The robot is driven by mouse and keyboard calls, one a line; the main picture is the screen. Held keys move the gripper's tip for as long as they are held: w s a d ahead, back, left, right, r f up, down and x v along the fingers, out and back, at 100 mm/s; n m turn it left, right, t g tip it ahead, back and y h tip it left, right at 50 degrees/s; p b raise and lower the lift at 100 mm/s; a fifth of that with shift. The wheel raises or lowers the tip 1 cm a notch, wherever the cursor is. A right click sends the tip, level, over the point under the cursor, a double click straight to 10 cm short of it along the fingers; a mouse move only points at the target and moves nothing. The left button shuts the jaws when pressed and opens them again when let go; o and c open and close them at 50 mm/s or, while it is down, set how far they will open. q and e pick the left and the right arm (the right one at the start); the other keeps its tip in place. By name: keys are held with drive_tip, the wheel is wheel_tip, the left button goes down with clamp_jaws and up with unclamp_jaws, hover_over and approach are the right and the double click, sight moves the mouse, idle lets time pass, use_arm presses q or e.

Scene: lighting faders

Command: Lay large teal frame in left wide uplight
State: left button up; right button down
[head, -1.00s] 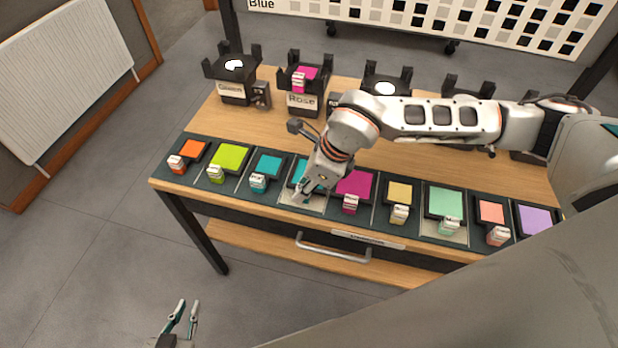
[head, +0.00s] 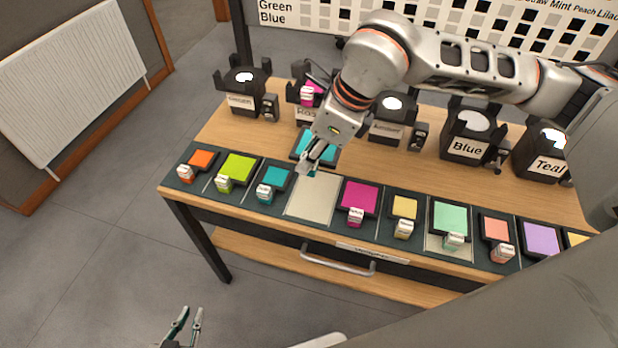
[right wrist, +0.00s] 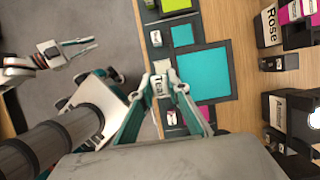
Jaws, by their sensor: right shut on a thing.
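The large teal frame (head: 325,148) is a teal pane in a dark border. My right gripper (head: 312,168) is shut on its tab and holds it above the table, just behind the tray row. In the right wrist view the teal pane (right wrist: 205,75) lies beyond the fingertips (right wrist: 170,88), with the white label tab between them. The leftmost uplight (head: 238,103) is a black pronged holder with a bright lens and no frame on it; its label is too blurred to read. My left gripper (head: 190,318) is open and empty over the floor.
A bare pale slot (head: 312,198) lies between the small teal frame (head: 276,178) and the magenta frame (head: 359,196). The Rose uplight (head: 308,112) holds a magenta frame, partly behind my arm. The amber, Blue (head: 468,146) and Teal (head: 543,162) uplights stand to the right.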

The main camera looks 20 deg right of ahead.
wheel_tip(320, 180, up, 4)
drive_tip(key=shift+r, duration=0.9)
drive_tip(key=shift+r+p, duration=0.45)
use_arm(q)
drive_tip(key=shift+r, duration=0.5)
use_arm(e)
drive_tip(key=shift+f, duration=0.1)
use_arm(q)
drive_tip(key=shift+w+d, duration=0.1)
